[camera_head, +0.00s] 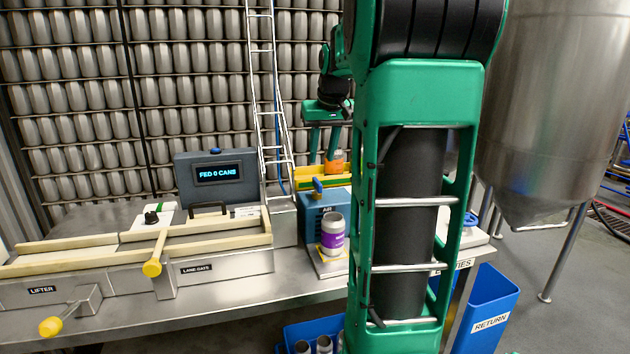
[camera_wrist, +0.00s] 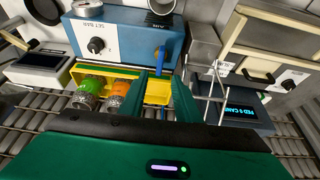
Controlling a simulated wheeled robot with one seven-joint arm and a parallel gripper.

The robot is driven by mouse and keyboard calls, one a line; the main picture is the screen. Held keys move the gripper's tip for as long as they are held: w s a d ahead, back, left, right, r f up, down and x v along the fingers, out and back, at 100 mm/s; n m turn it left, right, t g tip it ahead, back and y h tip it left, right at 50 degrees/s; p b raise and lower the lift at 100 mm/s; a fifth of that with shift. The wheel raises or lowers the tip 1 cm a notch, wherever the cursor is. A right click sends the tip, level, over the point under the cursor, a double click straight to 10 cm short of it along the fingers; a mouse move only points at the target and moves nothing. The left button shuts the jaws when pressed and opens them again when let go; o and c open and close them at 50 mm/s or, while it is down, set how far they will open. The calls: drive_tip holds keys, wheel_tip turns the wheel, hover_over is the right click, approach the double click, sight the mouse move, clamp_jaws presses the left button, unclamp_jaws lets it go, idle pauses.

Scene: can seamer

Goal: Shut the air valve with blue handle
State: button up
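The air valve's blue handle (camera_head: 318,185) stands at the top of the blue box marked AIR (camera_head: 322,210) in the head view. In the wrist view the handle (camera_wrist: 160,57) is at the right end of the box's front, by a brass-coloured part. My gripper (camera_head: 322,158) is above and behind the box in the head view, over the yellow tray. In the wrist view my gripper (camera_wrist: 168,78) has its two green fingers apart with nothing between them. The fingertips are near the handle but look clear of it. Which way the valve is set, I cannot tell.
A display (camera_head: 218,174) reads FED 0 CANS. A purple-labelled can (camera_head: 332,235) stands before the box. A ladder-like wire chute (camera_head: 262,60) rises left of my gripper.

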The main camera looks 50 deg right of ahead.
sight(317, 181)
drive_tip(key=x, duration=1)
clamp_jaws()
drive_tip(key=shift+s+d, duration=0.1)
